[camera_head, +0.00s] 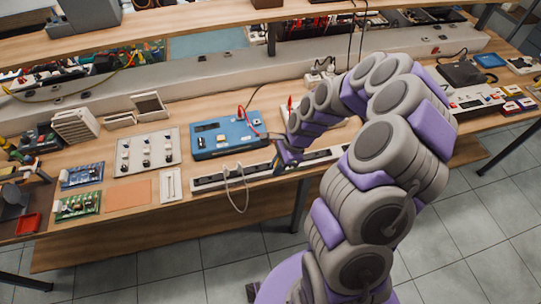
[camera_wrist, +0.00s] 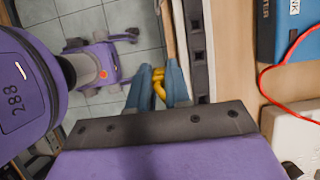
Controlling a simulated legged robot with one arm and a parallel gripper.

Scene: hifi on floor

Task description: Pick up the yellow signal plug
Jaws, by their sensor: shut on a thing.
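The yellow signal plug (camera_wrist: 158,82) shows in the wrist view between the two blue-grey fingers of my gripper (camera_wrist: 157,88). The fingers are shut on it. It is held beside the table's front edge, with the tiled floor visible behind it. In the head view my gripper (camera_head: 280,166) is at the front of the workbench, just above the long socket strip (camera_head: 208,183). The plug is too small and covered to make out in that view.
A blue device (camera_head: 215,138) with a red cable (camera_wrist: 291,58) lies behind the strip. A white cable (camera_head: 238,190) hangs over the front edge. Circuit boards (camera_head: 80,204) and a switch panel (camera_head: 146,168) lie to the left. Shelves (camera_head: 180,30) run above the bench.

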